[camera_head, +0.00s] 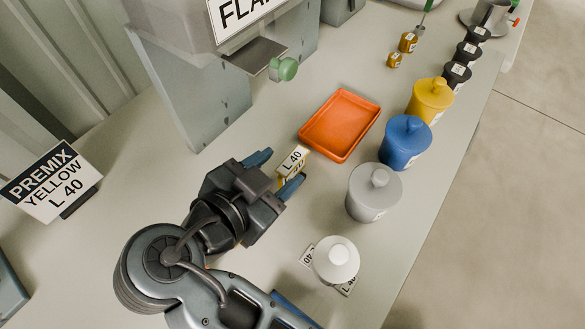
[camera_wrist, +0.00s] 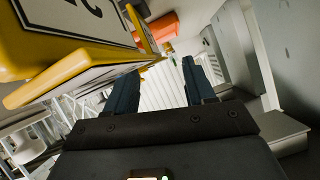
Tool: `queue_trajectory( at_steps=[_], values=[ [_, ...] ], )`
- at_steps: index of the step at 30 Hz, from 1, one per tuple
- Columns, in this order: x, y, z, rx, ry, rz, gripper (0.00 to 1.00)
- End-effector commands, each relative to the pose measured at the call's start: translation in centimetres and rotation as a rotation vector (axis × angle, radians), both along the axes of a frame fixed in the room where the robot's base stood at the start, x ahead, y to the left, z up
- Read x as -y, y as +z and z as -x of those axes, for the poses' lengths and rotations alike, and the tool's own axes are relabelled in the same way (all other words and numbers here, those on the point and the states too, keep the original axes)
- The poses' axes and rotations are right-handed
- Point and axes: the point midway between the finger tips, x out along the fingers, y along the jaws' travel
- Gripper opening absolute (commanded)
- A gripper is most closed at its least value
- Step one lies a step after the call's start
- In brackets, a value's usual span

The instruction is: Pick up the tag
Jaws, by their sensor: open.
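A small yellow tag with a white "L 40" label (camera_head: 292,160) stands on the bench, left of the orange tray. My gripper (camera_head: 277,172) is open, with its two blue fingers on either side of the tag in the head view. In the wrist view, a large yellow piece with a white, black-bordered label (camera_wrist: 85,18) fills the upper left, close to the camera. The open fingers (camera_wrist: 160,78) show there with a gap between them. I cannot tell whether either finger touches the tag. Other white labels (camera_head: 308,256) lie partly hidden by the white jar.
The orange tray (camera_head: 306,139) lies just beyond the gripper. White (camera_head: 336,262), grey (camera_head: 374,196), blue (camera_head: 405,145) and yellow (camera_head: 431,101) jars line the right bench edge. A grey dispenser (camera_head: 205,105) with a green knob (camera_head: 284,69) stands behind. A "PREMIX YELLOW L 40" sign (camera_head: 50,182) is at left.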

Motion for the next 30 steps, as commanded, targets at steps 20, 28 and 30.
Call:
queue_trajectory(
  at_steps=[20,28,30],
  values=[
    [2.6,-2.4,-3.9,-0.002,0.000,0.000,0.51],
    [2.6,-2.3,-3.8,-0.001,0.001,0.000,0.25],
    [2.6,-2.3,-3.8,-0.002,0.000,0.000,0.19]
  ],
)
